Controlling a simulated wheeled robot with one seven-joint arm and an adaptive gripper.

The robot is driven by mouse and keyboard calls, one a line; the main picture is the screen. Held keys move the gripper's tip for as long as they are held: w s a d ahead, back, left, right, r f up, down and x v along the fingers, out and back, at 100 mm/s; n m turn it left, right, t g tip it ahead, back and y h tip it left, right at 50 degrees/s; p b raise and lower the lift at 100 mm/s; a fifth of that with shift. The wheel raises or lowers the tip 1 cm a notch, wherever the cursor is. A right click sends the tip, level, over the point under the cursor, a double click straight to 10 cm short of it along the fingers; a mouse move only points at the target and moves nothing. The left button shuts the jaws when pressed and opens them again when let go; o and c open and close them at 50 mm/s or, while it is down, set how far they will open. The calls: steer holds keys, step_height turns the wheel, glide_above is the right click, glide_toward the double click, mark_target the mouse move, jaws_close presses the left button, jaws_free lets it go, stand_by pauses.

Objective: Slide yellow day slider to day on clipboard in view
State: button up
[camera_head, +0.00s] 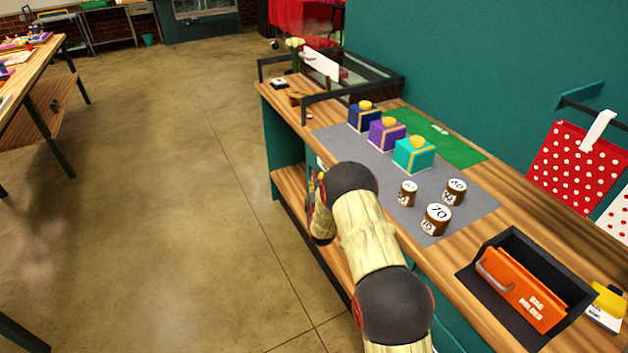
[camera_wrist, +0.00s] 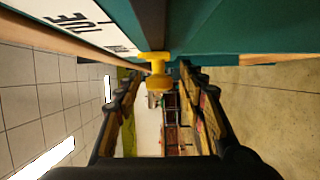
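The yellow day slider (camera_wrist: 156,72) shows in the wrist view as a round knob with a stem, by the lower edge of a teal panel (camera_wrist: 222,38). A white day strip (camera_wrist: 70,22) with upside-down lettering, which seems to read TUE, lies to its upper left. My gripper (camera_wrist: 160,80) is open, with a finger on each side of the knob and visible gaps. In the head view, my arm reaches down to the bench front, and the slider and my fingertips are hidden or too small to tell. I cannot identify the clipboard for certain.
The wooden bench (camera_head: 455,262) carries three gift-like boxes (camera_head: 388,135), three numbered brown weights (camera_head: 437,219) and a black tray (camera_head: 490,302) with an orange bag holder (camera_head: 525,292). A yellow-and-white item (camera_head: 608,303) lies at far right. The floor (camera_head: 190,200) left is clear.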

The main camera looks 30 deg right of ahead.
steer(key=v, duration=1.1)
steer(key=shift+s, duration=0.15)
steer(key=shift+a, duration=0.1)
steer(key=s+a+f+m+g+y, duration=0.2)
steer(key=s+f+m+g, duration=0.1)
steer(key=f, duration=0.4)
steer(key=s+a+f+m+g+y, duration=0.1)
steer(key=s+f+m+g, duration=0.25)
steer(key=f, duration=0.45)
steer(key=s+a+r+m+g+y, duration=0.25)
steer(key=s+a+g, duration=0.2)
steer(key=s, duration=0.35)
steer(key=s+a+r+m, duration=0.1)
steer(key=s+a+r, duration=0.3)
steer(key=s+r, duration=0.6)
steer(key=s+a+r+m+p, duration=0.1)
steer(key=s+a+r+m, duration=0.1)
steer(key=s+r, duration=0.7)
steer(key=s+a+r+m, duration=0.1)
steer(key=s+a+r, duration=0.4)
steer(key=r, duration=1.6)
steer(key=s+y, duration=0.1)
steer(key=s, duration=0.4)
steer(key=shift+s+a+r+m+p, duration=0.3)
steer(key=shift+m, duration=0.1)
